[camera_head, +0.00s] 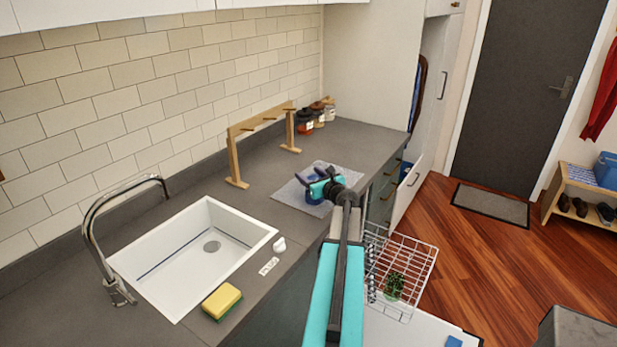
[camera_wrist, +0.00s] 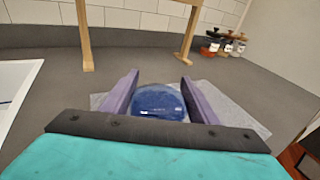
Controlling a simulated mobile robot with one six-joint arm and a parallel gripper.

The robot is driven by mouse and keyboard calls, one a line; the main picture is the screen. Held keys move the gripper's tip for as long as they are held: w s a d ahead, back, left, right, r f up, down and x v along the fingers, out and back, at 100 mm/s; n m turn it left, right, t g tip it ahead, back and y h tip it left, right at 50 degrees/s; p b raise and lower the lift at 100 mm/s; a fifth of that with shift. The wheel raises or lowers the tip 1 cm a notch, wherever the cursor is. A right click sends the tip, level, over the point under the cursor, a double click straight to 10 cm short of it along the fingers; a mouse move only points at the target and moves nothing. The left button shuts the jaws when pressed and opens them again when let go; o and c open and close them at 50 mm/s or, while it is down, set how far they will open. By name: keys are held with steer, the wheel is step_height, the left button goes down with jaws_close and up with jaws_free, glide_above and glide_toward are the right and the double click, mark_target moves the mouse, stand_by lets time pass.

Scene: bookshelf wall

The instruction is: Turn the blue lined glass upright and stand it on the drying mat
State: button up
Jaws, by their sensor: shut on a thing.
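The blue lined glass (camera_wrist: 158,104) is between the two purple fingers of my gripper (camera_wrist: 159,79), which is shut on it. In the head view my gripper (camera_head: 316,177) is over the grey drying mat (camera_head: 286,193), with a bit of the blue glass (camera_head: 314,198) showing under it. The mat also shows around the fingers in the wrist view (camera_wrist: 246,121). My gripper hides much of the glass, so I cannot tell whether it is upright or whether it touches the mat.
A wooden peg rack (camera_head: 237,160) stands behind the mat, with several jars (camera_head: 304,122) near the wall. The white sink (camera_head: 205,245) and a sponge (camera_head: 221,301) are to the left. A wire dishwasher rack (camera_head: 405,262) is pulled out below the counter.

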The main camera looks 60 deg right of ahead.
steer(key=o, duration=1.3)
steer(key=shift+s+a, duration=0.1)
steer(key=shift+s, duration=0.05)
steer(key=shift+b+v, duration=0.5)
steer(key=shift+v, duration=0.7)
steer(key=b+v, duration=0.3)
steer(key=v, duration=0.8)
